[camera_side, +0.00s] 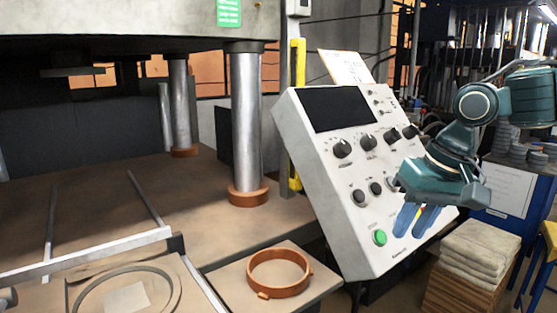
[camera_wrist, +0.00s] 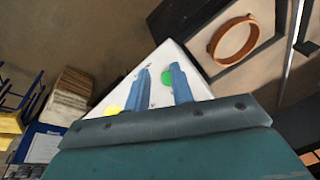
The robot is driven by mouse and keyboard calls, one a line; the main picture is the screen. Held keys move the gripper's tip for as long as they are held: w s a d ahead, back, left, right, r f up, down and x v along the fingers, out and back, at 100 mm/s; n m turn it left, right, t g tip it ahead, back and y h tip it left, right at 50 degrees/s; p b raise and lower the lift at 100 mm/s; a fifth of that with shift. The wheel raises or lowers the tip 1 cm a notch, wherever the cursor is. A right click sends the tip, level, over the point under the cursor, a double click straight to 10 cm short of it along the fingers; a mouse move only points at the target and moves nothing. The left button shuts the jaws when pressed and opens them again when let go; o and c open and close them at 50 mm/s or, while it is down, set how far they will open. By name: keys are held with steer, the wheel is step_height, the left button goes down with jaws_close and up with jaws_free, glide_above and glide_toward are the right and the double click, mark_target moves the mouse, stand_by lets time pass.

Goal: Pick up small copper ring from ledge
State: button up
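A copper ring (camera_side: 279,272) lies flat on a square ledge (camera_side: 232,278) at the front of the press table in the side view. It has small tabs on its rim. In the wrist view the ring (camera_wrist: 232,40) shows at the upper right on the dark-edged ledge (camera_wrist: 262,18). My gripper (camera_side: 417,222) is to the right of the ring and higher, in front of the control panel. Its two blue fingers (camera_wrist: 160,88) are apart with nothing between them.
A stack of cloths (camera_side: 480,252) is at the right. Steel columns (camera_side: 245,125) with copper-coloured collars stand behind the ledge. The space above the ring is clear.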

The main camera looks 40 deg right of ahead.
steer(key=w+a+m, duration=0.1)
steer(key=w+a, duration=0.1)
steer(key=w+a+m+g, duration=0.1)
steer(key=w, duration=0.2)
steer(key=w+a+f+m, duration=0.1)
steer(key=w+a+m, duration=0.1)
steer(key=shift+w+a+g, duration=0.15)
steer(key=shift+a+g, duration=0.15)
steer(key=shift+g, duration=0.1)
steer(key=m+g, duration=0.1)
steer(key=m, duration=0.3)
glide_toward(305, 270)
steer(key=s+a, duration=0.2)
steer(key=a, duration=0.1)
steer(key=shift+s+f+h, duration=0.1)
steer(key=shift+h, duration=0.2)
steer(key=shift+d, duration=0.1)
steer(key=shift+f, duration=0.1)
steer(key=shift+f, duration=3.4)
steer(key=shift+c, duration=0.2)
jaws_close()
